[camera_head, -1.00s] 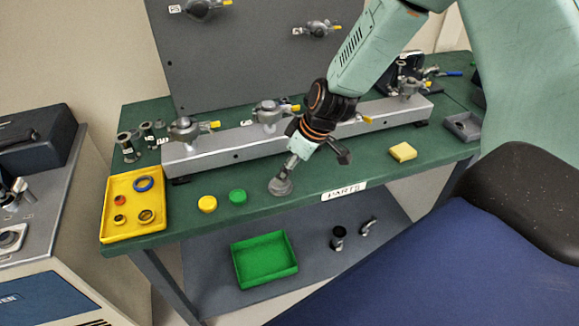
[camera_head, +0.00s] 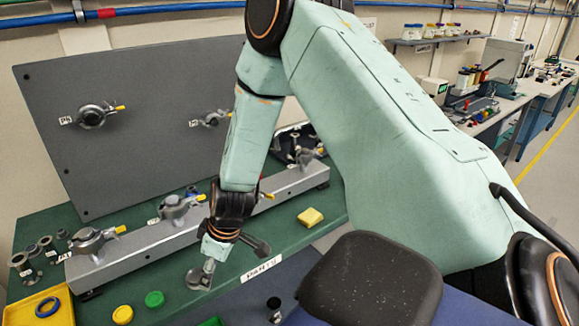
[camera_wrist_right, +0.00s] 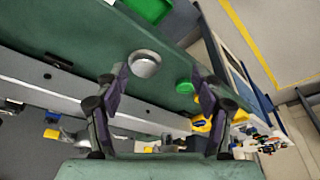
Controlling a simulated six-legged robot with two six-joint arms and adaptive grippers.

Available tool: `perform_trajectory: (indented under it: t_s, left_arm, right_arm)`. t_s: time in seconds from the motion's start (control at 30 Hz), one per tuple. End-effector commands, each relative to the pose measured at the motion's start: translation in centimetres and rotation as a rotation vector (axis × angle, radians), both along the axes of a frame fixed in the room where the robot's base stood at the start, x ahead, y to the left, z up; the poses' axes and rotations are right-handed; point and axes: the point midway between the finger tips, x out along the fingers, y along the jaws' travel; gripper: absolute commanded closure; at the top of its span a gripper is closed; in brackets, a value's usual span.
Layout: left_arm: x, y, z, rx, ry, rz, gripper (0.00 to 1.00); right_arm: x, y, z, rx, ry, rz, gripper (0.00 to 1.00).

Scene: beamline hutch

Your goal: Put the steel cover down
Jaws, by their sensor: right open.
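The steel cover (camera_head: 197,279) is a small grey round piece near the front edge of the green bench (camera_head: 180,310), left of the PARTS label. It also shows as a pale round disc in the wrist view (camera_wrist_right: 145,64), on the green surface. My right gripper (camera_head: 208,262) reaches down beside it, partly hiding it in the head view. In the wrist view the two fingers (camera_wrist_right: 162,74) are spread apart, with the cover beyond the left fingertip and nothing clamped between them. My left gripper is not in view.
A green cap (camera_head: 154,299) and a yellow cap (camera_head: 122,315) lie left of the cover. A yellow tray (camera_head: 20,312) is at the far left. A grey rail (camera_head: 150,245) with clamps runs behind. A yellow block (camera_head: 310,217) lies to the right.

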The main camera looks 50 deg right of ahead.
Motion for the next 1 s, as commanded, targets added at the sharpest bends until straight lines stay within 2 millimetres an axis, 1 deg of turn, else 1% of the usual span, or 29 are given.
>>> perform_trajectory:
  t_s: [0.03,0.07,0.1,0.17,0.2,0.27,0.3,0.4,0.5,0.57,0.87,1.0]
  left_arm:
    - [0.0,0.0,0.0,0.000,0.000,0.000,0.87]
    - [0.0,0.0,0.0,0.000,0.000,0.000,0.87]
    - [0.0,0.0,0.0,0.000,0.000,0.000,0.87]
    - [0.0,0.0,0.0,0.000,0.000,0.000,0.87]
    - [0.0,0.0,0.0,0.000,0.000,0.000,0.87]
    - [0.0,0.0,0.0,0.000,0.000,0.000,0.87]
    - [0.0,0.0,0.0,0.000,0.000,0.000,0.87]
    - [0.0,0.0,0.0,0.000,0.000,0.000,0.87]
    - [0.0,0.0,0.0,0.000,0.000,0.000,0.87]
    - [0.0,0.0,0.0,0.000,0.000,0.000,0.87]
    - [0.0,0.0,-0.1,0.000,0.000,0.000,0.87]
    - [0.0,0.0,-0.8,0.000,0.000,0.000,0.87]
  right_arm:
    - [-3.5,1.1,-2.9,-0.013,0.063,-0.044,0.32]
    - [-5.5,1.7,-4.3,-0.016,0.090,-0.078,0.32]
    - [-8.4,2.4,-6.1,-0.027,0.125,-0.127,0.32]
    - [-12.8,3.2,-8.2,-0.043,0.175,-0.202,0.32]
    - [-15.7,3.7,-9.2,-0.052,0.203,-0.249,0.32]
    - [-19.6,4.3,-10.2,-0.061,0.239,-0.313,0.32]
    - [-21.9,4.6,-10.5,-0.065,0.258,-0.350,0.32]
    - [-26.2,5.1,-10.8,-0.070,0.292,-0.421,0.32]
    - [-28.4,5.3,-10.7,-0.069,0.308,-0.465,0.32]
    - [-28.9,5.4,-10.7,-0.069,0.311,-0.477,0.32]
    - [-28.9,5.4,-10.7,-0.067,0.310,-0.483,0.32]
    - [-28.8,5.4,-11.5,-0.067,0.309,-0.482,0.32]
